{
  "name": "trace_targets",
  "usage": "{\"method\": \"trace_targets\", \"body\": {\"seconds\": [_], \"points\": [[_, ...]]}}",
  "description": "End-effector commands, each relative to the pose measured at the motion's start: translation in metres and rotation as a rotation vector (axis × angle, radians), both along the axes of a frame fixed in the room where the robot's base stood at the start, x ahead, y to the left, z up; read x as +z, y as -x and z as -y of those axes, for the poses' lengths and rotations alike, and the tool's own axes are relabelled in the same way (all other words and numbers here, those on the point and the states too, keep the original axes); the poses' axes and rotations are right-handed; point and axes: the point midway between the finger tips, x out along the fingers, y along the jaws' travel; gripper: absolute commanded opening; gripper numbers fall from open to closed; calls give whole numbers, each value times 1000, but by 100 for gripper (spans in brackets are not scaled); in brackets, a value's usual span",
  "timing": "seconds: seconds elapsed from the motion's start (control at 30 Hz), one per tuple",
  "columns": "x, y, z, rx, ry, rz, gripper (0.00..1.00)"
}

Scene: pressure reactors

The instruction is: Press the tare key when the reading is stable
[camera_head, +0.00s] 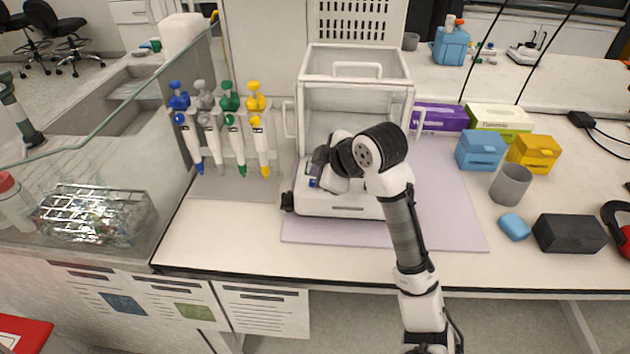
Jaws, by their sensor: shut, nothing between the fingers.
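A white analytical balance (354,212) with a clear draft-shield box (357,85) stands on a pale mauve mat (450,215) in the middle of the bench. My arm reaches up from the lower right to the balance's front. My gripper (314,182) is shut and empty, at the left of the balance's front panel, close to it. Whether it touches the panel cannot be told. The arm and gripper cover much of the front panel, so the display reading and the tare key cannot be made out.
A rack of several coloured pipettes (222,130) stands left of the balance. To the right are a blue box (481,150), a yellow box (534,153), a grey cup (511,185), a blue block (514,226) and a black box (570,233). The mat right of my arm is clear.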

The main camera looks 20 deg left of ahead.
Motion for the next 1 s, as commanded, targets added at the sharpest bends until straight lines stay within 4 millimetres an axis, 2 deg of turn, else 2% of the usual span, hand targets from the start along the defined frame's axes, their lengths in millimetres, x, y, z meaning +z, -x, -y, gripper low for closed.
{"method": "trace_targets", "body": {"seconds": [0.77,1.0], "points": [[0,0,0,0,0,0,0],[-8,0,0,1,0,-1,0]]}}
